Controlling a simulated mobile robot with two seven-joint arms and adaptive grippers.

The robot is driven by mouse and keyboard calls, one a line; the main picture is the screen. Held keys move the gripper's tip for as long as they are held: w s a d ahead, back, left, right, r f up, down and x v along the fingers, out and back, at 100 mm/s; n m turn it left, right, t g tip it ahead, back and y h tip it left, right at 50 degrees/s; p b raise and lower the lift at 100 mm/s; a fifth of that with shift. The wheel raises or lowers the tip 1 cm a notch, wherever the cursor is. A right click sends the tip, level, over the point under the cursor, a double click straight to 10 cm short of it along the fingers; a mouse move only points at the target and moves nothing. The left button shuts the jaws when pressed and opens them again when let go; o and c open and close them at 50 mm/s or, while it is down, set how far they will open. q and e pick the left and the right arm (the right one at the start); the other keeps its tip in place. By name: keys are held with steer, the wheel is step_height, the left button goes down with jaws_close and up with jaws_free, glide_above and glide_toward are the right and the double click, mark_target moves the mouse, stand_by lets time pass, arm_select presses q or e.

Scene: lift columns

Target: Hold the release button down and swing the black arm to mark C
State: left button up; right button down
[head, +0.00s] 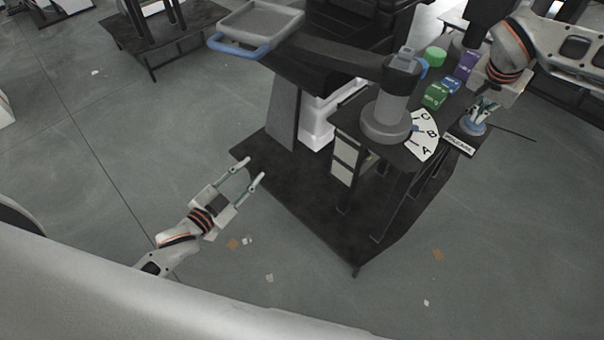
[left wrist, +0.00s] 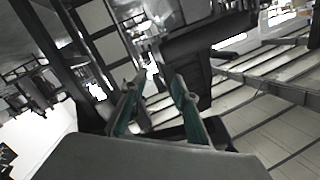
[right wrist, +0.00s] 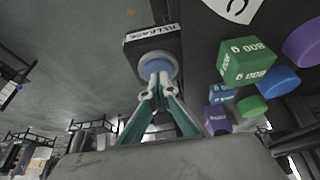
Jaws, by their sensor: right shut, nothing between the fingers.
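The black arm (head: 335,52) runs from a grey pivot column (head: 393,108) leftward to a grey tray (head: 262,18) with a blue handle (head: 240,46). A white scale (head: 427,138) marked C, B, A lies beside the column's base. The blue release button (right wrist: 156,66) sits on a black block labelled RELEASE (head: 458,145). My right gripper (right wrist: 152,92) is shut and empty, its fingertips at the button; whether it is pressed in I cannot tell.
Green, blue and purple boxes and round containers (head: 436,94) stand on the black bench behind the scale. In the right wrist view a green box (right wrist: 247,62) is right of the fingers. A black base plate (head: 330,220) lies below the bench.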

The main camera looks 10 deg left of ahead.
arm_select(q)
steer(key=shift+s+d+f+n+y, duration=0.3)
steer(key=shift+s+f+n+y, duration=0.1)
steer(key=shift+s+f, duration=0.3)
steer(key=shift+a, duration=0.1)
steer(key=m+h, duration=0.8)
steer(key=m, duration=0.9)
glide_toward(227, 52)
steer(key=shift+x, duration=5.4)
steer(key=shift+w+a, duration=0.1)
jaws_close()
